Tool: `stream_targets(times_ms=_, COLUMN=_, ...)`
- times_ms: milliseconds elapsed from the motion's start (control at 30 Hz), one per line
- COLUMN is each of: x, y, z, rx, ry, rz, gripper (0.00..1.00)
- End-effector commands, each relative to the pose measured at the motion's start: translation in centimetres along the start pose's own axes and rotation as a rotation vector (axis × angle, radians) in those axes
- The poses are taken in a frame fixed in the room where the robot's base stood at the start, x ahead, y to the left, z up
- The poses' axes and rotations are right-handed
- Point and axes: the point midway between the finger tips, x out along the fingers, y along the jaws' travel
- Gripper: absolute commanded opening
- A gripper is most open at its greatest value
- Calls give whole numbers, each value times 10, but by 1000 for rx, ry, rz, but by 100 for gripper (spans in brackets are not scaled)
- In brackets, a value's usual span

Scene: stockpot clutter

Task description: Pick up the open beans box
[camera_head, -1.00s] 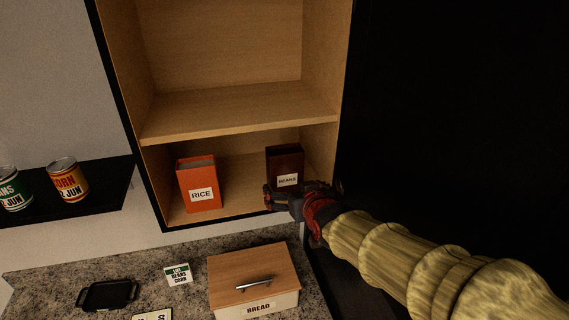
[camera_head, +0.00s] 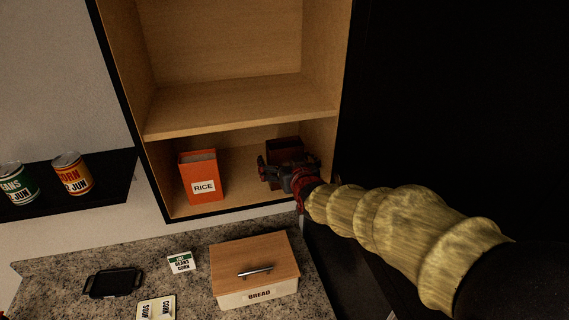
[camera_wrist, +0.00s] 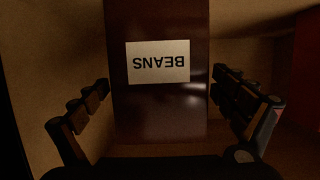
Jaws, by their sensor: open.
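The beans box (camera_head: 285,147) is dark brown and stands upright on the lower cupboard shelf; its top looks open in the head view, and my gripper hides its lower part. In the wrist view the beans box (camera_wrist: 158,110) fills the middle, with its white BEANS label upside down. My gripper (camera_head: 264,174) is in front of it at the shelf. In the wrist view my gripper (camera_wrist: 160,105) is open, with one finger on each side of the box. Gaps show between the fingers and the box, so it is not gripped.
An orange rice box (camera_head: 202,176) stands left of the beans box on the same shelf. The cupboard's right wall (camera_head: 324,143) is close on the right. Below is a counter with a bread box (camera_head: 254,270), a black tray (camera_head: 113,283) and label cards. Cans stand on a black shelf at left.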

Motion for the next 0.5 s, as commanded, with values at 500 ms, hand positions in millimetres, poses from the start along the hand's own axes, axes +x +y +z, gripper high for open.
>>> stream_targets(times_ms=500, x=3, y=0, z=0, rx=0, ry=0, rz=0, gripper=84)
